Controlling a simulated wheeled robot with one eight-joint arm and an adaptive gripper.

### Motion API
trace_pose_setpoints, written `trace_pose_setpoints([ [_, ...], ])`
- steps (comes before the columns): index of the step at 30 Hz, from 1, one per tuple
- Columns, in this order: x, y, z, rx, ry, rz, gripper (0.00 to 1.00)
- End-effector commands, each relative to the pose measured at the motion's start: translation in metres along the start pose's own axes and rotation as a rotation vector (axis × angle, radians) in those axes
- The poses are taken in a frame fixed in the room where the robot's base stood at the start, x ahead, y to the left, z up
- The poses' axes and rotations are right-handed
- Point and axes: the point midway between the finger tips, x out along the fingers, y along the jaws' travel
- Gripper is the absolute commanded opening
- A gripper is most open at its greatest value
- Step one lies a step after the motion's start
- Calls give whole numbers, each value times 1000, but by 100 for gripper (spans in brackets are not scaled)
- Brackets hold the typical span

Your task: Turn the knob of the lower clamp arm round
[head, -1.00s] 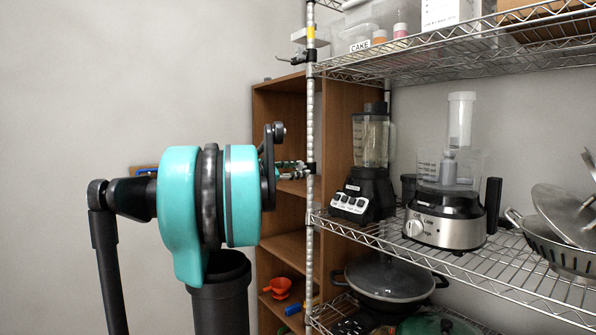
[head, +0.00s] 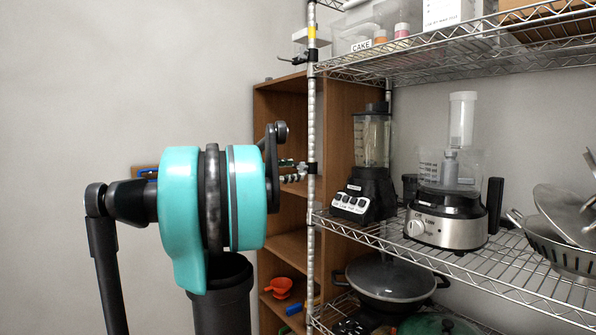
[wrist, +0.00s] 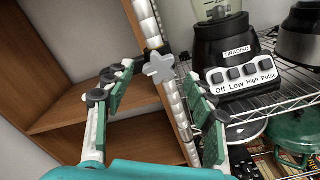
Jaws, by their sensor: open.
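The lower clamp arm's knob (wrist: 159,67) is a grey star shape in the wrist view, in front of the metal rack post. My gripper (wrist: 157,76) is open, with one green-padded finger to the left of the knob and the other to its right. Neither pad appears to touch the knob. In the head view my gripper (head: 291,172) is small and partly hidden behind my own arm, close to the post at mid-height. The knob is hard to make out there.
The rack post (head: 311,220) stands before a wooden shelf unit (head: 279,105). An upper clamp (head: 298,58) sits higher on the post. A blender (head: 366,185) and a food processor (head: 445,215) stand on the wire shelf to the right.

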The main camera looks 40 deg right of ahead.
Motion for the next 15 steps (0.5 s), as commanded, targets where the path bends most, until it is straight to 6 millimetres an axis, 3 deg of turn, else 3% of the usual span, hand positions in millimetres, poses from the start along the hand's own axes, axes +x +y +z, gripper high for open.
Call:
trace_pose_setpoints([
  [6,-48,1,-1,0,3,4,55],
  [15,-84,0,0,0,1,1,55],
])
